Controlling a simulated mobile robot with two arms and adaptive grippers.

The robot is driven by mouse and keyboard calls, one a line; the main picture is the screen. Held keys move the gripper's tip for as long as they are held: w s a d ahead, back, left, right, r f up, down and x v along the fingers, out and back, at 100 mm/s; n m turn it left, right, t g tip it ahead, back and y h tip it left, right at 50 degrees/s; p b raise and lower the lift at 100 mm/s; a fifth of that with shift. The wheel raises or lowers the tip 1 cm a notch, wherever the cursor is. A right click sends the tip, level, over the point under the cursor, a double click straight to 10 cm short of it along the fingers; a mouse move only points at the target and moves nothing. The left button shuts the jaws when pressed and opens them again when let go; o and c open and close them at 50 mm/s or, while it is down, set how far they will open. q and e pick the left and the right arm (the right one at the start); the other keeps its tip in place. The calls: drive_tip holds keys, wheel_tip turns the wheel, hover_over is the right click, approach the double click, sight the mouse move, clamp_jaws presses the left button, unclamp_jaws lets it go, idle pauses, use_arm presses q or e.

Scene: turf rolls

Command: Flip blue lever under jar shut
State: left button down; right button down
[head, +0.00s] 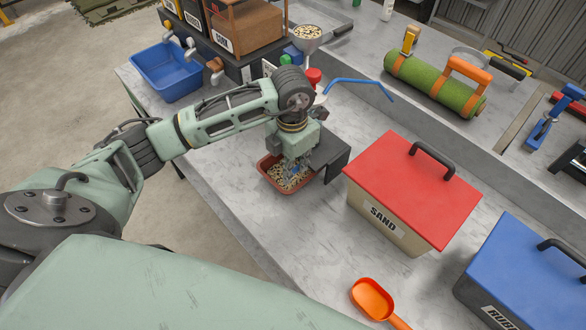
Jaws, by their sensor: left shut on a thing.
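A jar (307,34) of pale grains stands at the back of the bench, with a red knob (314,75) lower down. A thin bent blue rod (362,84) reaches right from near the knob; I cannot tell whether it is the blue lever. My left gripper (298,166) points down at a small red-brown tray (289,190) of grains on the bench front. Its fingers are shut at the tray, apparently on its rim; the exact grip is hidden. The left wrist covers the area below the jar. My right gripper is out of view.
A red-lidded sand box (415,185) stands right of the tray, and a blue-lidded box (530,265) farther right. An orange scoop (373,298) lies in front. A blue bin (168,72) is at left. A green turf roll (433,84) lies behind.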

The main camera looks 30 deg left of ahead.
use_arm(q)
drive_tip(key=shift+r, duration=0.1)
drive_tip(key=c, duration=1.8)
unclamp_jaws()
drive_tip(key=shift+c, duration=0.2)
wheel_tip(320, 180, up, 12)
